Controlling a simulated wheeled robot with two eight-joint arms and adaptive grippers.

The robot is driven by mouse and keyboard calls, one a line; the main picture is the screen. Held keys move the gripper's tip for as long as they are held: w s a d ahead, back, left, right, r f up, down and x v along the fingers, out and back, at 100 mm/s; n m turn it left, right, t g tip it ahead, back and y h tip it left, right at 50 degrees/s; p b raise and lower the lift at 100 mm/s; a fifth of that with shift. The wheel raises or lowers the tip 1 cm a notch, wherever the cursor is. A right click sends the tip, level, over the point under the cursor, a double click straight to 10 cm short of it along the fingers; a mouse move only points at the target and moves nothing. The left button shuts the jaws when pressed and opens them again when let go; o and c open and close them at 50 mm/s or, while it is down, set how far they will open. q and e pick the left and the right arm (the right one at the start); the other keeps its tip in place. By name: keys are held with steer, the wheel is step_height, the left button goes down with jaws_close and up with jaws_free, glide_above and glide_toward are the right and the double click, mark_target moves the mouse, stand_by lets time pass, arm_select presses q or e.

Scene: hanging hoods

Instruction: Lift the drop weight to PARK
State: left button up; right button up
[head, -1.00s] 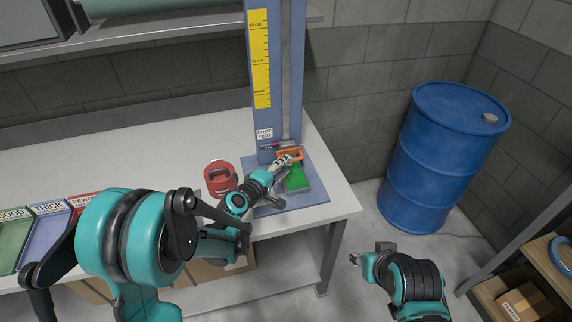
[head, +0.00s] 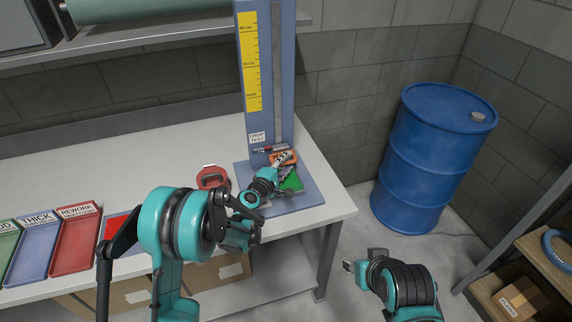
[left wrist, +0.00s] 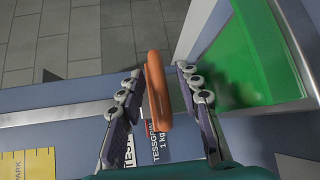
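The drop weight is low on the blue drop-test stand (head: 265,100), near the "DROP TEST" label. Its orange handle (head: 284,158) faces me; the left wrist view shows the orange loop (left wrist: 157,88) and a dark "1 kg" label beside it. My left gripper (head: 282,166) is at the handle. In the left wrist view its two fingers (left wrist: 159,80) stand on either side of the loop, with gaps visible, so it is open. A yellow scale (head: 251,62) runs up the column; "PARK" is readable on yellow (left wrist: 28,165). My right gripper (head: 348,266) is off the bench; its opening is unclear.
A green block (head: 291,182) sits on the stand's base, close to my left gripper. A red object (head: 212,177) stands left of it on the white bench (head: 150,160). Labelled trays (head: 75,243) lie farther left. A blue drum (head: 430,160) stands on the floor at right.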

arm_select(q)
jaws_close()
steer(key=shift+r, duration=0.1)
step_height(320, 180, up, 21)
steer(key=p, duration=1.1)
jaws_free()
